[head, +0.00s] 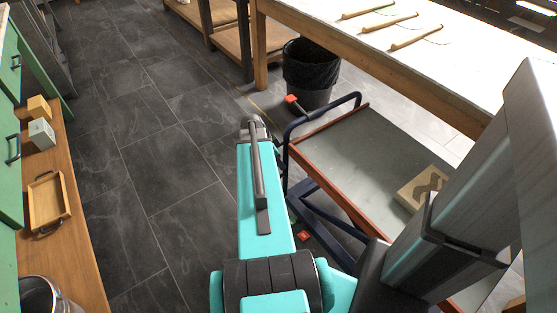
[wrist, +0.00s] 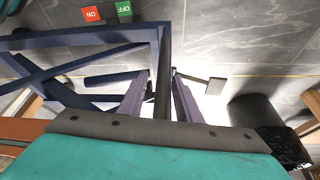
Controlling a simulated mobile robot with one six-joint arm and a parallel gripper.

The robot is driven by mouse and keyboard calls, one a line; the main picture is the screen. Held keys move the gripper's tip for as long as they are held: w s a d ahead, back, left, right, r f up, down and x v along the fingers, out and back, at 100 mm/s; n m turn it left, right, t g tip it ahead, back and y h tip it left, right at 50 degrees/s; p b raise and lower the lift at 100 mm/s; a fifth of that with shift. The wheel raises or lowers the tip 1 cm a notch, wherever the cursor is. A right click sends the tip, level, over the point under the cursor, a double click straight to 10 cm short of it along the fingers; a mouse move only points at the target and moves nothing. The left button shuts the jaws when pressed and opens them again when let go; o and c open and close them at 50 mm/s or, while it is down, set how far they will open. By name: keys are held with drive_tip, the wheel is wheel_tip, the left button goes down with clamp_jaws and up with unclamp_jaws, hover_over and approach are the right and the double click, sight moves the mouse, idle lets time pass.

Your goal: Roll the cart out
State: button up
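The cart has a grey top with reddish-brown edges (head: 345,195) and a dark blue tube frame. Its raised handle (head: 320,117) rises at the far left end in the head view. In the wrist view the blue frame (wrist: 85,40) fills the upper left, and one blue bar passes between the fingers of my gripper (wrist: 161,75). The fingers look open around the bar, with a thin gap at each side. My arm hides part of the cart in the head view.
A carved wooden block (head: 420,188) lies on the cart. A black bin (head: 311,72) stands just behind the handle, by a long table (head: 345,40) with wooden rods on it. Open tiled floor (head: 165,150) lies to the left, bordered by a wooden bench (head: 75,245).

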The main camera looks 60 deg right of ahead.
drive_tip(key=shift+a+r, duration=0.1)
drive_tip(key=p+v, duration=0.1)
drive_tip(key=v, duration=1.2)
drive_tip(key=shift+r+p, duration=0.35)
idle(0.3)
